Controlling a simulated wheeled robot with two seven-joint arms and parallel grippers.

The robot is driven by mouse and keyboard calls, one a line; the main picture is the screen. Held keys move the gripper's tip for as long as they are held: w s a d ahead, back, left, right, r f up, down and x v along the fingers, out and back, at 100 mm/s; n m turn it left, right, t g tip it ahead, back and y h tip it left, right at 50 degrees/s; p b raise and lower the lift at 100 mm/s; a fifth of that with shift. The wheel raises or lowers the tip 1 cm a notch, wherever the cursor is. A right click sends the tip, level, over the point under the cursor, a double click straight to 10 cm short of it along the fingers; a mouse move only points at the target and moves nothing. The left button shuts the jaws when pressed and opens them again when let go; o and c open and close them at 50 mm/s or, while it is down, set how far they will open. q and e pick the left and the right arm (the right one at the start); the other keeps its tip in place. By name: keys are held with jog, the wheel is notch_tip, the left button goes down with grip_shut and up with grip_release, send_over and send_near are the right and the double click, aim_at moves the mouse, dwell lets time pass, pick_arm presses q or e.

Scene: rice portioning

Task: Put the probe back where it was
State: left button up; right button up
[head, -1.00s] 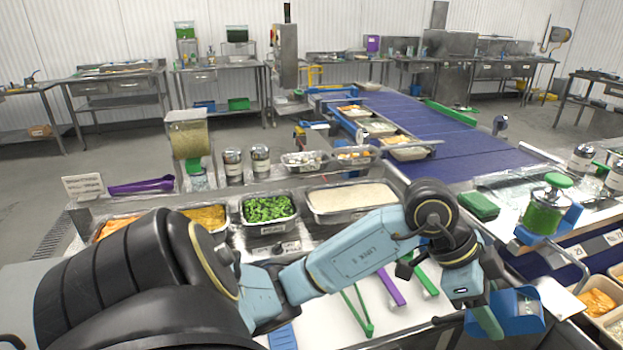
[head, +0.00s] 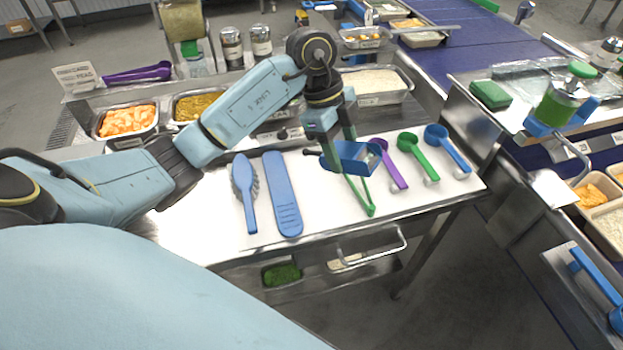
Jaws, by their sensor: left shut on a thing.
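My left gripper (head: 342,148) is above the white worktop, right of the middle of the head view. It is shut on a small blue box-like thing (head: 364,157) with a dark stub at its left, which I take to be the probe. The fingers hide part of it. My right gripper is not in view.
On the worktop (head: 320,225) lie a blue brush (head: 244,185), a blue spatula (head: 282,190), and purple (head: 394,170), green (head: 416,155) and blue (head: 448,147) scoops. Food pans (head: 128,137) line the back. A conveyor (head: 460,50) runs behind.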

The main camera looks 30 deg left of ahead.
aim_at(315, 184)
pick_arm(q)
jog(key=w+a+f+m+y, duration=0.2)
jog(key=a+f+m+y, duration=0.2)
jog(key=a+m, duration=0.35)
jog(key=shift+m, duration=0.45)
notch_tip(315, 184, down, 10)
jog(key=shift+r, duration=0.2)
jog(key=shift+f, duration=0.15)
jog(key=o, duration=1)
jog(key=shift+c, duration=0.2)
notch_tip(315, 184, up, 12)
jog(key=shift+r, duration=0.2)
